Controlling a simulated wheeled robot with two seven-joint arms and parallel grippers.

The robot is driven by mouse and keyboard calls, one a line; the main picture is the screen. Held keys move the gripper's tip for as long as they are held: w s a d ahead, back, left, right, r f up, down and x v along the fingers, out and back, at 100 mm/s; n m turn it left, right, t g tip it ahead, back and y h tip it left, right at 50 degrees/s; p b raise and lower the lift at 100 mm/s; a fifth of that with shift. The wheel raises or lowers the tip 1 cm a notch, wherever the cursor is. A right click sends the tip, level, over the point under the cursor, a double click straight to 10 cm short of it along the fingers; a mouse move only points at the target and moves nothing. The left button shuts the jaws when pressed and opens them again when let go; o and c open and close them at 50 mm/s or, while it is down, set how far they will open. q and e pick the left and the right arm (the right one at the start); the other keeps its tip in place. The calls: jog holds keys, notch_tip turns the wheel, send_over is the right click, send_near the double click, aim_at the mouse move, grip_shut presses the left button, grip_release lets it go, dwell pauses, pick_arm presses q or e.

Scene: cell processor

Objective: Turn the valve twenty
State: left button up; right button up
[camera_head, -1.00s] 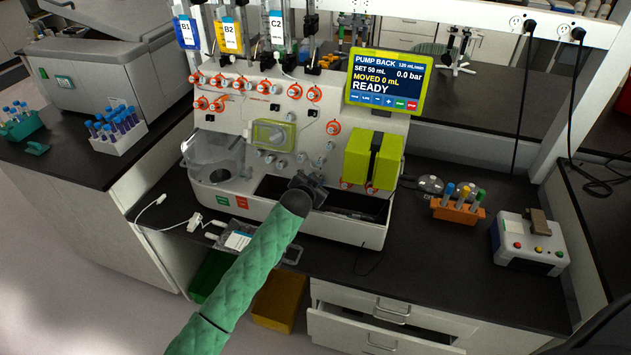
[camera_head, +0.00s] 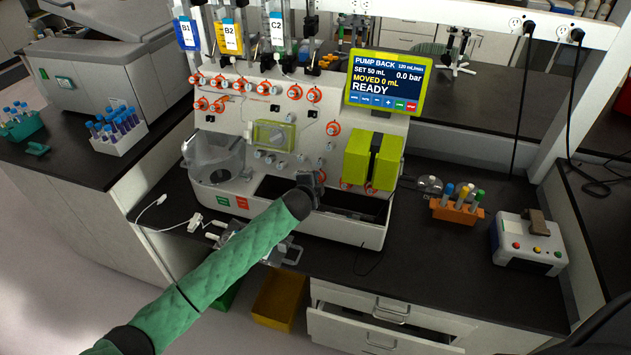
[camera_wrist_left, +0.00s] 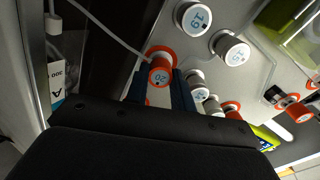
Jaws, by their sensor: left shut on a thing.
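Valve twenty (camera_wrist_left: 160,69) shows in the left wrist view as a red-orange knob with a label on its grey cap, the label turned on its side. The two dark fingers of my left gripper (camera_wrist_left: 159,84) stand on either side of it and are shut on it. In the head view my left gripper (camera_head: 311,182) is against the lower front of the cell processor (camera_head: 310,222), and it hides the valve there. My right gripper is not in view.
Valve 19 (camera_wrist_left: 194,17) and several other valves sit close beside the gripper. A white cable (camera_wrist_left: 105,32) passes near it. A drawer (camera_head: 375,332) below is open.

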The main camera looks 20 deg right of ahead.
pick_arm(q)
jog(key=shift+r+m, duration=0.1)
jog(key=shift+m, duration=0.3)
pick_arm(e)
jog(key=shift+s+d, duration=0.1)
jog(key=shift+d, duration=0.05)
pick_arm(q)
jog(key=shift+m, duration=0.3)
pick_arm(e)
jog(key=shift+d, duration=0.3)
pick_arm(q)
jog(key=o, duration=1)
jog(key=b+v, duration=0.3)
jog(key=v, duration=0.4)
jog(key=shift+s+a, duration=0.15)
jog(key=shift+s, duration=0.2)
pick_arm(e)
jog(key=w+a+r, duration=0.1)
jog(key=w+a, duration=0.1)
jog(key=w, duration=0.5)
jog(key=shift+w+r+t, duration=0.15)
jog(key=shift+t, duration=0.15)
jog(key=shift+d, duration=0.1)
